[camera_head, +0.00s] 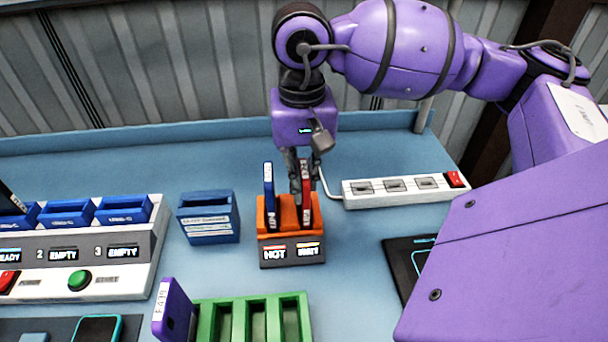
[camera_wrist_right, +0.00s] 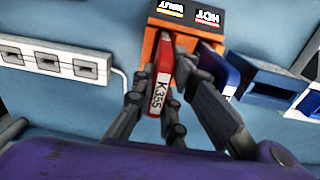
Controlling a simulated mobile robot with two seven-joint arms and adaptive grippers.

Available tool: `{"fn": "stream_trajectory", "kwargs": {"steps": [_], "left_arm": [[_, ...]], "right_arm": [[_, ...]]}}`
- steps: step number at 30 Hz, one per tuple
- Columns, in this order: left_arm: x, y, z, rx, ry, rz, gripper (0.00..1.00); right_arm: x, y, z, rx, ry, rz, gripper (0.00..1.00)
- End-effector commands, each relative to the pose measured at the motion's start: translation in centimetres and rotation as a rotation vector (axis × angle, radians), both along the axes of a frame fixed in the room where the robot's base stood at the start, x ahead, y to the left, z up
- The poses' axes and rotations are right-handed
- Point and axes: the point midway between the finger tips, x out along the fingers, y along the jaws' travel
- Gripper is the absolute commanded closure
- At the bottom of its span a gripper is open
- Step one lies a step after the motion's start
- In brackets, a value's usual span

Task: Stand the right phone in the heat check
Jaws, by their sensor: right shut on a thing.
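The orange heat check (camera_head: 264,215) stands mid-table with two slots; its left display reads HOT and its right one appears to read WAIT. A red phone (camera_head: 306,212) stands upright in the right slot; its label reads K355 in the right wrist view (camera_wrist_right: 160,92). My right gripper (camera_head: 301,190) is above the heat check, shut on the red phone's upper part. A blue phone (camera_head: 268,190) stands in the left slot, apart from the gripper. My left gripper is not in view.
A blue box (camera_head: 208,222) stands left of the heat check. A green rack (camera_head: 240,300) with a purple phone (camera_head: 172,310) at its left is in front. A white charging station (camera_head: 130,248) is at left, a power strip (camera_head: 398,201) at right.

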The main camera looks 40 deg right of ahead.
Motion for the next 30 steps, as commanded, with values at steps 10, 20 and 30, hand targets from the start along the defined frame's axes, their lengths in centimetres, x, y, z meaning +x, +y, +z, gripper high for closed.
{"fn": "stream_trajectory", "kwargs": {"steps": [10,20,30], "left_arm": [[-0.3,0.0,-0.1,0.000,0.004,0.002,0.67],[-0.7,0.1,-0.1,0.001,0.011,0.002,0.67],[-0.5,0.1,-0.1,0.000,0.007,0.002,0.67]], "right_arm": [[0.0,0.0,0.0,0.000,0.000,0.000,0.67],[0.1,0.0,0.5,0.000,-0.001,0.000,0.67],[0.2,0.2,7.0,0.001,-0.005,0.001,0.67]]}}
